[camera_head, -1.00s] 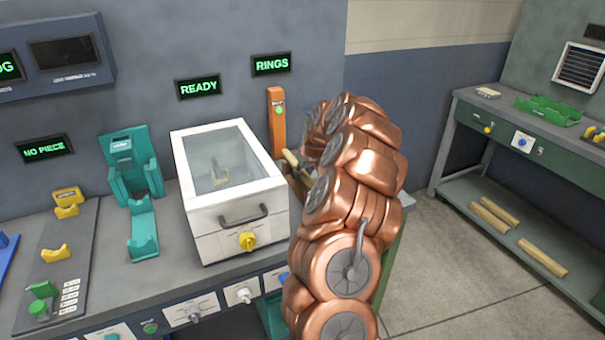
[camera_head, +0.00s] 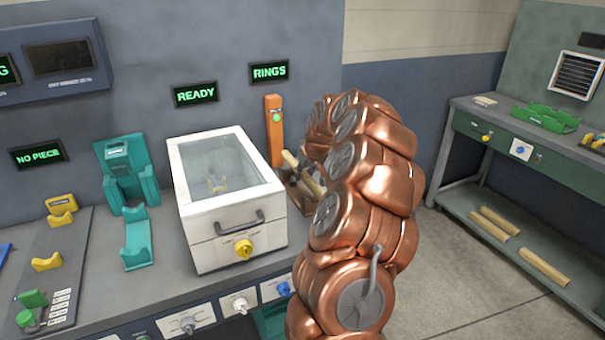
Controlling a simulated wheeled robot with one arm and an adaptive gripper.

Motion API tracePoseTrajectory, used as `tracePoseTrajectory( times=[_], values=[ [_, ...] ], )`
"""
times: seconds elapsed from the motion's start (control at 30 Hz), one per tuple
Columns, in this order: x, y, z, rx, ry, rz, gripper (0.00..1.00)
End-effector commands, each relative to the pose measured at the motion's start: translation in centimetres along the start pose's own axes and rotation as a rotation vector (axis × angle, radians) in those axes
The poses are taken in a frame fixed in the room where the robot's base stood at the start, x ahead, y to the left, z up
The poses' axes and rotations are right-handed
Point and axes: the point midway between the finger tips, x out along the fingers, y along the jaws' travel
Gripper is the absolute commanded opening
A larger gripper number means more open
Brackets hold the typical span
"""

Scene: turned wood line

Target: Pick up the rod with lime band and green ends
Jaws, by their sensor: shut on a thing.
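My copper-coloured arm fills the middle right of the view and its far end bends down behind itself. Pale wooden rods show just left of the arm, at the right end of the bench: one short rod end (camera_head: 290,159) and a second rod piece (camera_head: 312,184). No lime band or green ends can be made out on either. The arm covers part of this spot.
A white glass-lidded box (camera_head: 230,205) stands left of the arm, beside an orange post (camera_head: 273,130). Teal holders (camera_head: 127,180) and yellow cradles (camera_head: 47,262) stand further left. A green side bench (camera_head: 510,190) has several wooden bars on its lower shelf. Floor between is clear.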

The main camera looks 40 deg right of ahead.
Motion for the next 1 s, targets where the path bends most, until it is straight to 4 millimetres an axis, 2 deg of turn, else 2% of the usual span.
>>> tracePoseTrajectory(
  times=[0.17, 0.6, 0.8, 1.0],
  values=[
    [-1.0, 0.0, 2.0, 0.001, -0.001, -0.001, 0.00],
    [-5.3, 0.1, 8.0, 0.002, 0.001, 0.001, 0.00],
    [-6.8, 0.0, 9.9, 0.001, 0.001, 0.001, 0.00],
    [-7.6, 0.0, 11.0, 0.000, -0.001, 0.000, 0.00]
  ],
)
